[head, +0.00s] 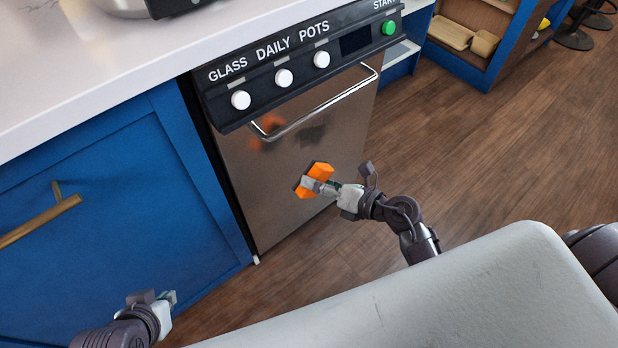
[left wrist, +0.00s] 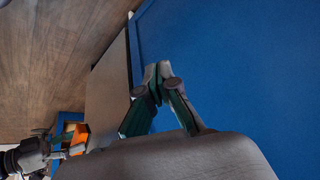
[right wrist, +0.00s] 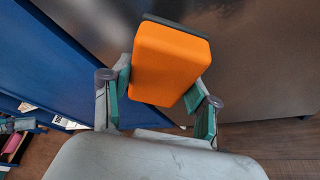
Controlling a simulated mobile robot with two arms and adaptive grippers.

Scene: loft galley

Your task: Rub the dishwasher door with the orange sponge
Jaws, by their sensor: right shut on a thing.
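The dishwasher door (head: 265,190) is a brushed steel panel with a bar handle (head: 315,103), shut. It also fills the back of the right wrist view (right wrist: 250,60). My right gripper (head: 316,184) is shut on the orange sponge (head: 321,170), in front of the door's lower middle. In the right wrist view the sponge (right wrist: 170,65) sits between the two fingers, its dark backing towards the door. I cannot tell whether it touches the door. My left gripper (head: 170,298) is low before the blue cabinet; in the left wrist view its fingertips (left wrist: 157,72) meet, empty.
A dark smudge or reflection (head: 312,133) shows on the steel below the handle. The control panel (head: 300,62) with white knobs and a green button is above. A blue cabinet (head: 110,200) with a brass handle stands left, under a white counter (head: 100,70). Wooden floor (head: 480,150) at right is clear.

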